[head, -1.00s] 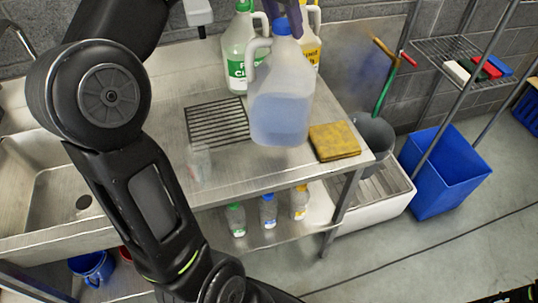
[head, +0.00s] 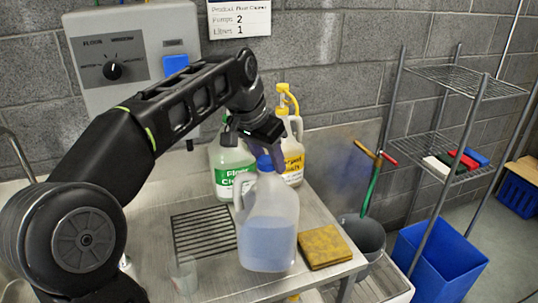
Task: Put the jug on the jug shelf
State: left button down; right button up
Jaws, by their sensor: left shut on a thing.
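The jug (head: 268,235) is clear plastic with a blue cap and pale blue liquid. It is upright at the front right of the steel counter (head: 215,285). My left gripper (head: 262,143) comes down over its top from the left and is shut on it near the cap; the fingertips are partly hidden. I cannot tell whether the jug's base touches the counter. No shelf is marked as the jug shelf; a wire rack with an upper shelf (head: 465,78) and a lower shelf (head: 440,165) stands at the right. My right gripper is not in view.
A green-labelled jug (head: 228,165) and a yellow-labelled pump bottle (head: 292,155) stand behind the jug. A yellow sponge (head: 325,247) lies right of it, a clear cup (head: 184,275) to its left. A grey bucket (head: 365,238) and blue bin (head: 440,262) stand right of the counter.

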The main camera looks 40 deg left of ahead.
aim_at(269, 175)
pick_arm(q)
jog(key=shift+f, duration=2)
jog(key=c, duration=0.9)
grip_release()
jog(key=shift+f, duration=0.15)
jog(key=shift+o, duration=0.2)
